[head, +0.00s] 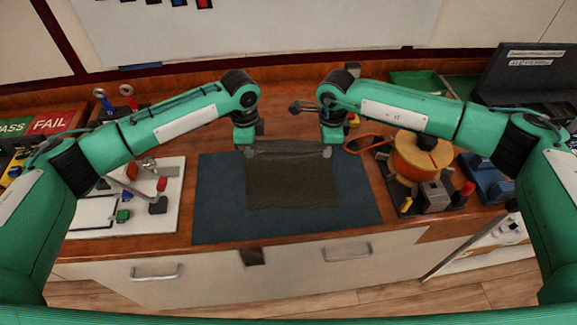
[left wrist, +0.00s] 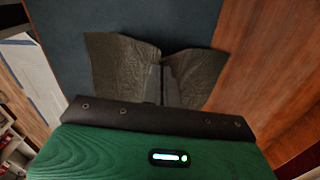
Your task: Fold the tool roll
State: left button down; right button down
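The tool roll (head: 292,185) is a dark olive cloth lying on a blue-grey mat (head: 218,205). In the head view, its far edge looks raised as a greyer strip between my two grippers. My left gripper (head: 249,150) is at the far left corner of the cloth. In the left wrist view, its fingers (left wrist: 162,85) are closed together with the cloth (left wrist: 120,62) rising on both sides, so it is shut on the cloth. My right gripper (head: 327,151) is at the far right corner and appears shut on it. Its fingertips are small in view.
Left of the mat is a white board (head: 170,215) with small parts. Right of it stand an orange spool (head: 420,157) and a grey block (head: 434,196). The mat's near part is bare. Drawers with handles (head: 155,272) are below the bench's front edge.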

notch_tip(320, 180, up, 13)
jog(key=p, duration=1.1)
jog(key=shift+f+p, duration=0.2)
jog(key=shift+p, duration=0.1)
jog(key=shift+w+f, duration=0.1)
